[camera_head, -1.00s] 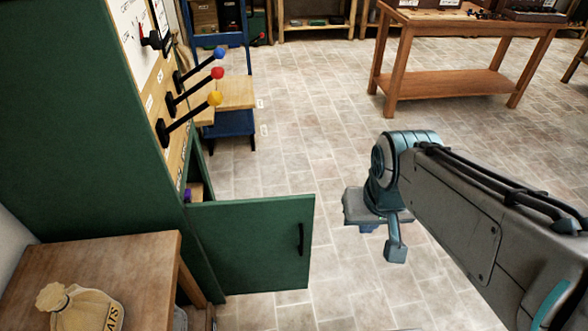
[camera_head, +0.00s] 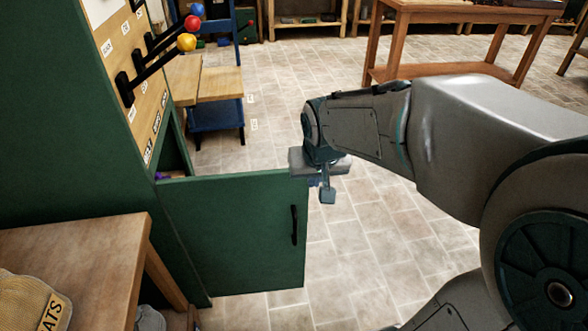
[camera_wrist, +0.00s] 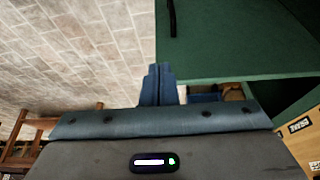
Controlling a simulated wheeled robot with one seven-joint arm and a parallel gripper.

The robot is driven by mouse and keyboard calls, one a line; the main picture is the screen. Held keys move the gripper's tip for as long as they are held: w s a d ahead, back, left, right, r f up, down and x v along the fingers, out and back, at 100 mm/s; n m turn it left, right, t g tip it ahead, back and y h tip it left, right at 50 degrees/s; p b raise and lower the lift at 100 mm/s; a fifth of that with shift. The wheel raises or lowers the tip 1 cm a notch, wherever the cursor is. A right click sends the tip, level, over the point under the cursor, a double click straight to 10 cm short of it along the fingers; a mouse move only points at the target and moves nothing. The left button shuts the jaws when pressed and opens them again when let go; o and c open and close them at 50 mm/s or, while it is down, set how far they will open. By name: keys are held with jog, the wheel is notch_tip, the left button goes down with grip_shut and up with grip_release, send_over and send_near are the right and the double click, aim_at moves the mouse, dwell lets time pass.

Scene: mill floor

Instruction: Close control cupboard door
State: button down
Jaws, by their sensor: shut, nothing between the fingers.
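The green control cupboard (camera_head: 60,130) stands at the left. Its low green door (camera_head: 235,235) stands wide open, swung out across the floor, with a dark upright handle (camera_head: 294,225) near its free edge. My gripper (camera_head: 327,192) is just right of the door's top free corner. In the wrist view my gripper's blue fingers (camera_wrist: 158,72) are together and empty, beside the door's corner; the door (camera_wrist: 235,40) and its handle (camera_wrist: 172,18) fill the upper right. I cannot tell whether the fingers touch the door. Most of the cupboard's inside is hidden.
Levers with red (camera_head: 192,23) and yellow (camera_head: 186,42) knobs stick out above the door. A wooden table (camera_head: 85,260) with a sack (camera_head: 30,302) stands at the front left. A wooden workbench (camera_head: 450,45) is at the back right. The tiled floor right of the door is clear.

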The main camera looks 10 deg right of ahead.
aim_at(306, 184)
jog(key=w+b+x, duration=0.1)
jog(key=x, duration=0.3)
jog(key=w+b+x, duration=0.1)
jog(key=x, duration=0.3)
jog(key=r+b+x, duration=0.1)
jog(key=x, duration=0.3)
jog(key=shift+w+f, duration=0.15)
jog(key=shift+w, duration=0.95)
jog(key=shift+w, duration=0.1)
